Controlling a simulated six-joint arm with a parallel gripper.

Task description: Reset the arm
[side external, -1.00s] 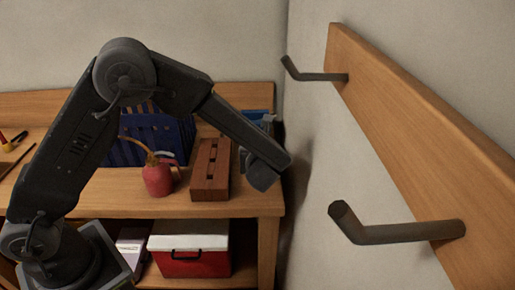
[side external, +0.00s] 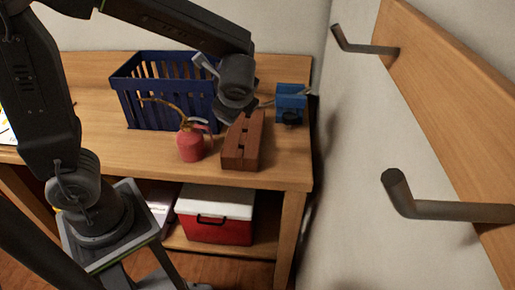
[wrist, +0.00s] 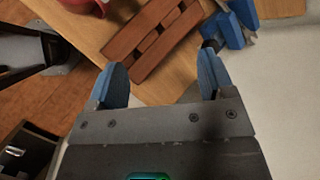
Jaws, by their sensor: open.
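My gripper (wrist: 161,80) is open, with two blue fingers spread apart and nothing between them in the wrist view. In the side view my wrist is over the back of the wooden bench (side external: 95,165), just behind a reddish-brown slotted wooden block (side external: 243,142). The fingertips cannot be made out there. In the wrist view the block (wrist: 150,42) lies ahead of the fingers, and I cannot tell the exact gap.
A red oil can (side external: 190,147) stands left of the block. A blue basket (side external: 150,100) is behind it, and a blue vise (side external: 291,103) sits at the right. A red-and-white cooler (side external: 218,225) is on the lower shelf. Dark hooks (side external: 440,210) project from the right wall.

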